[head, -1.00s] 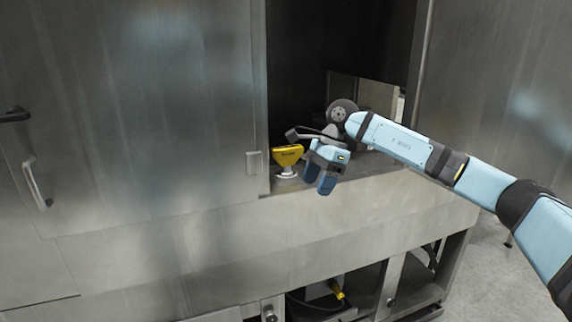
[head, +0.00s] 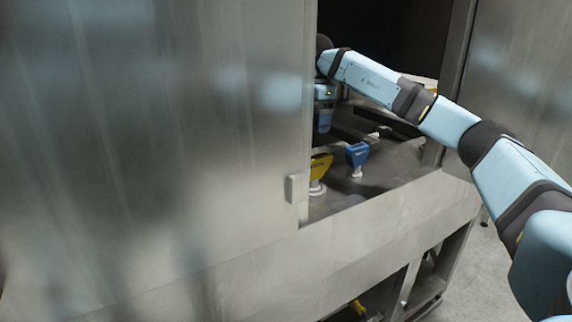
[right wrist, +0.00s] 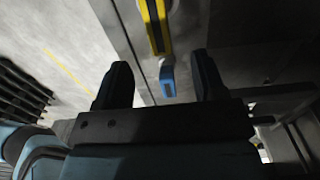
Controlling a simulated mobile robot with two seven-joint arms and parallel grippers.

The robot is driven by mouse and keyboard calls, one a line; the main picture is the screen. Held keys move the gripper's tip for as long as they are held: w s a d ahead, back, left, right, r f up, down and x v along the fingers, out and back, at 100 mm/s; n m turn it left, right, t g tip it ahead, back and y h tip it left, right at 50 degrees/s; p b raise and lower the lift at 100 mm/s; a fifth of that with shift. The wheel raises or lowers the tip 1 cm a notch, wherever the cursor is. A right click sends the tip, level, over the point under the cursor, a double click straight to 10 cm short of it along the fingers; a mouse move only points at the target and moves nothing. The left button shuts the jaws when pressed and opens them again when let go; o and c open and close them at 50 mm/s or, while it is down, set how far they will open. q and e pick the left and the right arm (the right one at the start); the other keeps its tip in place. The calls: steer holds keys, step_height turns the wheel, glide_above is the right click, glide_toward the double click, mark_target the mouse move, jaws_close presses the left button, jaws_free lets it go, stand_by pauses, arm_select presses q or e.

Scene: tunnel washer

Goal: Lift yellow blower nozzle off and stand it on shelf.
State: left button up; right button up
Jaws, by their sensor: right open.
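The yellow blower nozzle (head: 320,166) stands on a white round base just inside the washer opening. The left door edge partly covers it. In the right wrist view the yellow nozzle (right wrist: 155,22) shows as a yellow strip with a dark slot, ahead of the fingers. My right gripper (head: 323,120) is above and beyond the nozzle in the head view, apart from it. In the wrist view its two dark fingers (right wrist: 161,62) are spread with nothing held. My left gripper is not in view.
A blue nozzle (head: 357,154) stands on a white base right of the yellow one; the wrist view shows a blue piece (right wrist: 168,78) between the fingers' lines. A steel panel (head: 160,130) closes off the left. Bare steel surface (head: 395,180) lies right of the nozzles.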

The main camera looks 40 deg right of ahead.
mark_target(312, 170)
steer(key=shift+w, duration=0.1)
steer(key=shift+f, duration=0.35)
steer(key=f, duration=0.7)
steer(key=shift+s+p, duration=0.25)
steer(key=shift+p, duration=0.05)
steer(key=shift+f, duration=0.5)
steer(key=f, duration=0.1)
steer(key=f+p, duration=0.1)
steer(key=f, duration=0.1)
steer(key=shift+s+a+f, duration=0.15)
steer(key=shift+s+f, duration=0.05)
steer(key=shift+f, duration=0.7)
steer(key=shift+f, duration=0.15)
